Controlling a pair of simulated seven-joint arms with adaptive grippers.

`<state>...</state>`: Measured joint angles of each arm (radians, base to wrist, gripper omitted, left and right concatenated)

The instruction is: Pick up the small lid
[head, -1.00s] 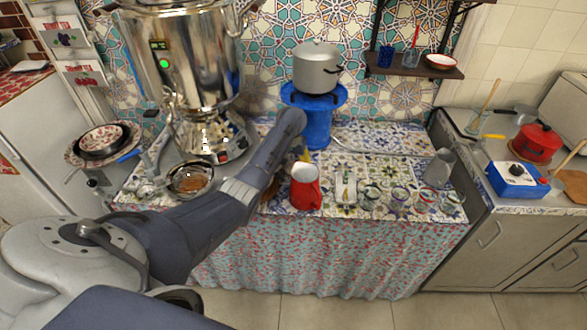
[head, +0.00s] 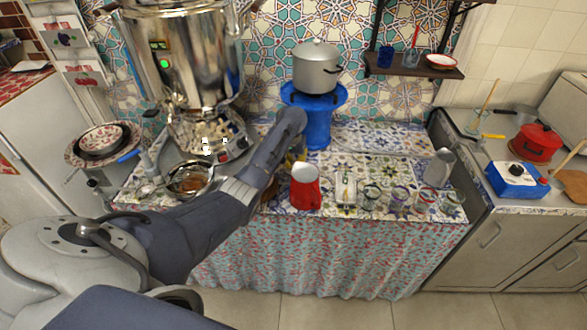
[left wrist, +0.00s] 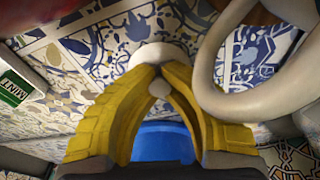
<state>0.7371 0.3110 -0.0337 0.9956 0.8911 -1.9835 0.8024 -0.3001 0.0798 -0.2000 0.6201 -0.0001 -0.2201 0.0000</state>
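In the left wrist view, the yellow fingers of my left gripper (left wrist: 158,72) come together at their tips. A small whitish ball-shaped knob (left wrist: 159,89) sits between them, and a pale round disc (left wrist: 159,53) shows just beyond the tips. Together they look like the small lid, held at the knob. In the head view, my left gripper (head: 298,152) is mostly hidden behind its own arm, close to the blue stand and above the red mug. The lid cannot be seen there. My right gripper is not in view.
A pale curved handle (left wrist: 206,85) is close beside the fingers. The blue stand (head: 318,130) bears a grey pot (head: 316,68). The samovar (head: 195,60) is left.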

